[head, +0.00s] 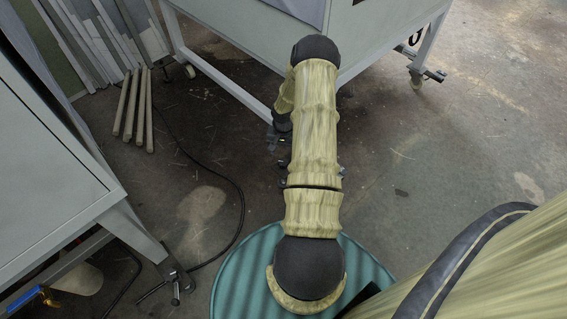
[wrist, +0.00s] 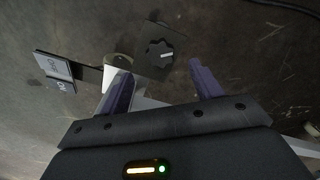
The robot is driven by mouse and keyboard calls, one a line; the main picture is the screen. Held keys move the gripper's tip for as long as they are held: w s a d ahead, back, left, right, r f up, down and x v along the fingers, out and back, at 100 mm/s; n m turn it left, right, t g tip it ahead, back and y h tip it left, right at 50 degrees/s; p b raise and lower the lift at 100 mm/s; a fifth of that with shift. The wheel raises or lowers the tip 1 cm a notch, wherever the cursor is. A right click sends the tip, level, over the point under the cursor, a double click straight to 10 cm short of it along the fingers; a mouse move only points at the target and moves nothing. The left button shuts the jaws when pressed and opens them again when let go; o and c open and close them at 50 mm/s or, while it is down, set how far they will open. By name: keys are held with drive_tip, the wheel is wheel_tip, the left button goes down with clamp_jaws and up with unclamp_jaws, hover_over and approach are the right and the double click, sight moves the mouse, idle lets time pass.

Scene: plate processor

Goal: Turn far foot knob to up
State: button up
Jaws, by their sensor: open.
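A black round knob (wrist: 159,53) with a white pointer mark sits on a dark square plate (wrist: 150,36) in the wrist view. The white mark lies on the knob's right side in that view. My gripper (wrist: 159,66) is open, with its two purple fingers spread to the left and right of the knob in the picture. The fingers appear apart from the knob, and the gap in depth is hard to tell. In the head view my arm hides the gripper and the knob.
Two labelled plates (wrist: 54,66) stand left of the knob. A white frame bar (wrist: 150,103) runs behind the fingers. In the head view, a grey machine frame (head: 225,72) stands ahead, a cabinet (head: 45,180) left, and rods (head: 132,105) and a cable (head: 240,200) lie on the floor.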

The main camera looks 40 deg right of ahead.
sight(284, 161)
wheel_tip(284, 161, down, 6)
drive_tip(key=shift+f+b, duration=0.1)
drive_tip(key=shift+b, duration=1.15)
drive_tip(key=c, duration=1)
drive_tip(key=shift+o, duration=0.2)
